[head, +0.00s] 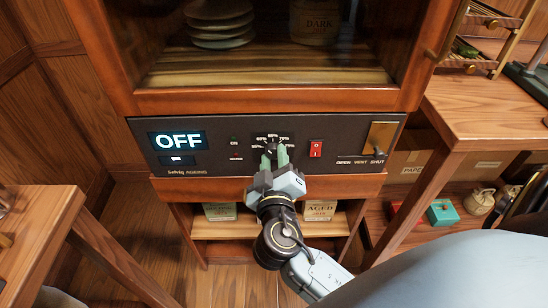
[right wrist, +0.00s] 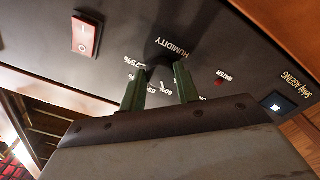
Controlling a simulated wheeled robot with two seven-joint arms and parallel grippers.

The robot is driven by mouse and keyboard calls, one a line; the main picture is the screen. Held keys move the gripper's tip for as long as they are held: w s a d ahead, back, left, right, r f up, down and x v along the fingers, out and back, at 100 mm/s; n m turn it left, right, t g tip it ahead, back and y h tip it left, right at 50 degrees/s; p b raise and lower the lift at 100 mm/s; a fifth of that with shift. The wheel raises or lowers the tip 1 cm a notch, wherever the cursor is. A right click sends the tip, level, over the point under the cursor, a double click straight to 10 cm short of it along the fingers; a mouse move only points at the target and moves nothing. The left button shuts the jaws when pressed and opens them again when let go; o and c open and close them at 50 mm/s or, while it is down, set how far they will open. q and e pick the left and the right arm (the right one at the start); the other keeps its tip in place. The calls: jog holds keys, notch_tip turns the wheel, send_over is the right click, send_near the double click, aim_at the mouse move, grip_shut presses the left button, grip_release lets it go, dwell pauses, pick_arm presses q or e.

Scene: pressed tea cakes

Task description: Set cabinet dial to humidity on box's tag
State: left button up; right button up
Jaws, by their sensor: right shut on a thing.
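The cabinet's dark control panel (head: 222,143) carries a humidity dial (head: 271,148) with percent marks around it. My right gripper (head: 274,160) is shut on the dial's knob. In the right wrist view both green fingers stand either side of the dark knob (right wrist: 160,72), below the word HUMIDITY; 75%, 65% and 60% marks show, others are covered. The dial's pointer cannot be made out. The display (head: 178,140) reads OFF. Labelled boxes sit on the shelf under the panel, one marked AGED (head: 319,210); no humidity tag is readable. My left gripper is out of view.
A red rocker switch (head: 316,149) and a brass lever plate (head: 380,138) marked OPEN, VENT, SHUT are right of the dial. Stacked tea cakes (head: 219,22) show behind the glass. A wooden table (head: 490,108) stands at the right, another surface (head: 35,225) at lower left.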

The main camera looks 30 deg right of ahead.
jog(key=o, duration=1)
jog(key=shift+c, duration=0.2)
jog(key=v, duration=1.3)
jog(key=shift+s, duration=0.25)
